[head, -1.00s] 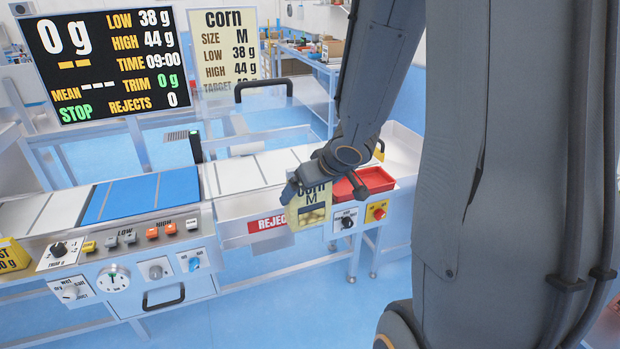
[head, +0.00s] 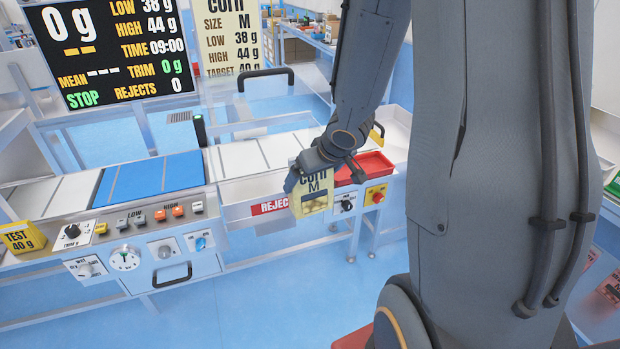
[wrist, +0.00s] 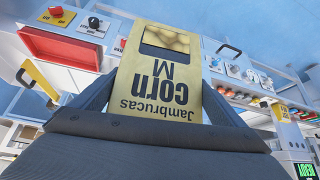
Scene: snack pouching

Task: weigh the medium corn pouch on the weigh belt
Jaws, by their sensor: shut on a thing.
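The medium corn pouch (head: 314,197) is yellow, marked "corn M", with a clear window showing pale pieces. My gripper (head: 297,177) is shut on its top edge and holds it hanging upright in front of the line, near the red REJECT label. In the wrist view the pouch (wrist: 160,75) fills the middle, between the gripper's two fingers (wrist: 157,102). The blue weigh belt (head: 150,176) lies to the left of the pouch, bare, between white belts. The display (head: 118,50) above reads 0 g and STOP.
A red tray (head: 364,167) is right of the pouch. A yellow 40 g TEST block (head: 22,238) stands at the far left. The control panel (head: 150,250) has knobs and buttons below the weigh belt. A dark post (head: 199,130) stands behind the belts. A card (head: 228,38) reads corn, M.

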